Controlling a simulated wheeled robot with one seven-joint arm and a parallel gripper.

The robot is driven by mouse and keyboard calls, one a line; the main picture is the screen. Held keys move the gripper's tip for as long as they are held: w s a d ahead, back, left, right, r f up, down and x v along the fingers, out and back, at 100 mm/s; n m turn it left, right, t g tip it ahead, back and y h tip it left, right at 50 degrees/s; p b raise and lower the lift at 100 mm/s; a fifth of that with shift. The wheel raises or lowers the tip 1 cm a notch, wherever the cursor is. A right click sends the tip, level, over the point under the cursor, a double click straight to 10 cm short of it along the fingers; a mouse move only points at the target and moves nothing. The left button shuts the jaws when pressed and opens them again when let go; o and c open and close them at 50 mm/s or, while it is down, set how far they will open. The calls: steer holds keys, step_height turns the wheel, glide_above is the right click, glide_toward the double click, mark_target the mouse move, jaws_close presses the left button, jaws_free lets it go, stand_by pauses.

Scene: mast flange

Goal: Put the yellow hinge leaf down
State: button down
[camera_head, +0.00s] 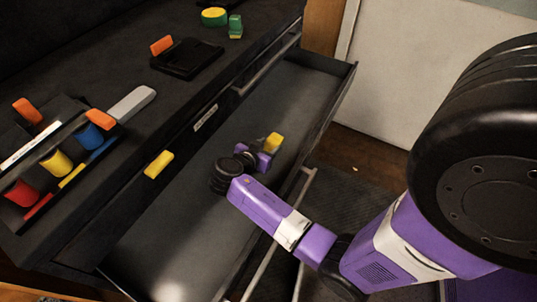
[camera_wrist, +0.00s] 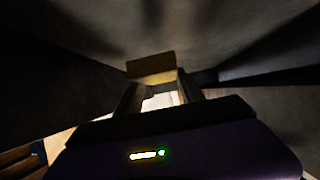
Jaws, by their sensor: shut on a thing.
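My gripper (camera_head: 266,152) is shut on the yellow hinge leaf (camera_head: 274,142), over the right part of an open drawer. In the wrist view, the leaf (camera_wrist: 151,66) shows as a dull yellow plate at the tips of my gripper's fingers (camera_wrist: 152,88). I cannot tell whether the leaf touches the drawer floor.
The open drawer (camera_head: 165,250) has a bare grey floor; its walls stand around my forearm. On the worktop are a rack with red, yellow and blue cylinders (camera_head: 57,163), a grey-handled tool (camera_head: 132,103), a black tray (camera_head: 187,60), a yellow-green round piece (camera_head: 214,16) and a green block (camera_head: 235,26).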

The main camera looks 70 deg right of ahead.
steer(key=shift+f, duration=2)
steer(key=shift+f+b, duration=0.25)
steer(key=shift+b, duration=0.25)
steer(key=c, duration=0.7)
jaws_free()
steer(key=shift+r, duration=0.1)
steer(key=shift+r, duration=0.1)
steer(key=v, duration=1.2)
steer(key=shift+p, duration=0.3)
